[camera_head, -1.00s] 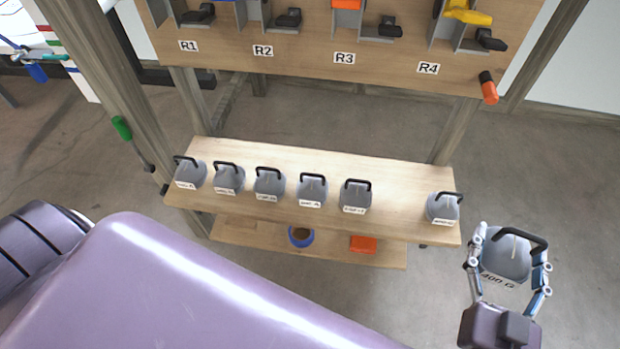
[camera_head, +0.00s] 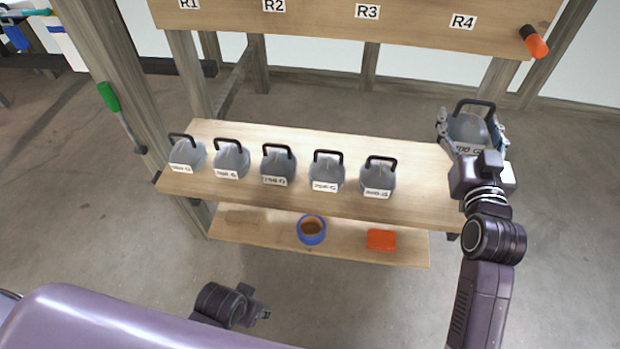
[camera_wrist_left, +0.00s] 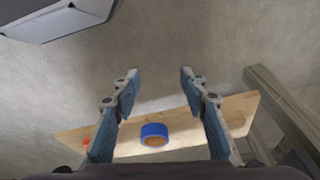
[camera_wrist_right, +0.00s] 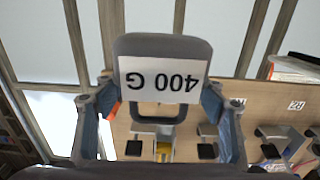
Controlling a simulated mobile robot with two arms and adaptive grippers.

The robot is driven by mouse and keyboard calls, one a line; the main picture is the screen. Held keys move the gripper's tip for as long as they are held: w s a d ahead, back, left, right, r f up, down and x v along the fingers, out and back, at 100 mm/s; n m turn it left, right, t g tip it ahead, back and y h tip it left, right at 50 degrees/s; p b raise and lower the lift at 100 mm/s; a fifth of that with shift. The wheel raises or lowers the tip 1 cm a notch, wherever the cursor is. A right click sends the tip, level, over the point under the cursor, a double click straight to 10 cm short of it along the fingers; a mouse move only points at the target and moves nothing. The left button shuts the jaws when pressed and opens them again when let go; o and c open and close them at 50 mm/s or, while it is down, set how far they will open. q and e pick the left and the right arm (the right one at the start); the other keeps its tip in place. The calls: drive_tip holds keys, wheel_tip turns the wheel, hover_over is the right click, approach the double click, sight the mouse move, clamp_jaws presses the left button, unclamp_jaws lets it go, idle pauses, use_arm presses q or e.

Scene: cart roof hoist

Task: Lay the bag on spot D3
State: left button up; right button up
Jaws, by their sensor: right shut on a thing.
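A grey bag with a black handle and a 400 G label (camera_head: 468,128) is held by my right gripper (camera_head: 472,137), above the right end of the wooden shelf. In the right wrist view the bag (camera_wrist_right: 162,48) sits between the fingers, its label upside down. My left gripper (camera_wrist_left: 158,85) is open and empty, its fingers apart above the floor and the low shelf. No mark reading D3 shows in any view.
Several similar labelled grey bags, one of them here (camera_head: 326,172), stand in a row on the shelf (camera_head: 425,200). A lower shelf holds a blue roll (camera_head: 311,229) and an orange block (camera_head: 381,240). The board marked R1 to R4 (camera_head: 420,30) is above. My right arm hides part of the shelf's right end.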

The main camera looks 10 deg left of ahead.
drive_tip(key=shift+w+a+r, duration=0.15)
drive_tip(key=shift+w+a, duration=0.35)
drive_tip(key=shift+w, duration=0.25)
drive_tip(key=b, duration=0.3)
hover_over(426, 191)
wheel_tip(426, 191, down, 9)
use_arm(q)
drive_tip(key=w+a+b+v, duration=0.1)
drive_tip(key=b+v, duration=0.2)
drive_tip(key=v, duration=0.7)
use_arm(e)
wheel_tip(426, 191, down, 7)
drive_tip(key=shift+f, duration=0.1)
wheel_tip(426, 191, down, 4)
drive_tip(key=shift+r+b, duration=0.2)
drive_tip(key=shift+b, duration=0.4)
use_arm(q)
drive_tip(key=w+d+r+t+h, duration=0.1)
drive_tip(key=w+d+r+t, duration=0.2)
drive_tip(key=w, duration=0.6)
drive_tip(key=shift+w+r+t, duration=0.4)
drive_tip(key=shift+r+t, duration=0.2)
drive_tip(key=shift+t, duration=0.7)
use_arm(e)
drive_tip(key=shift+f, duration=0.1)
use_arm(q)
drive_tip(key=shift+w, duration=0.1)
use_arm(e)
drive_tip(key=shift+f, duration=0.1)
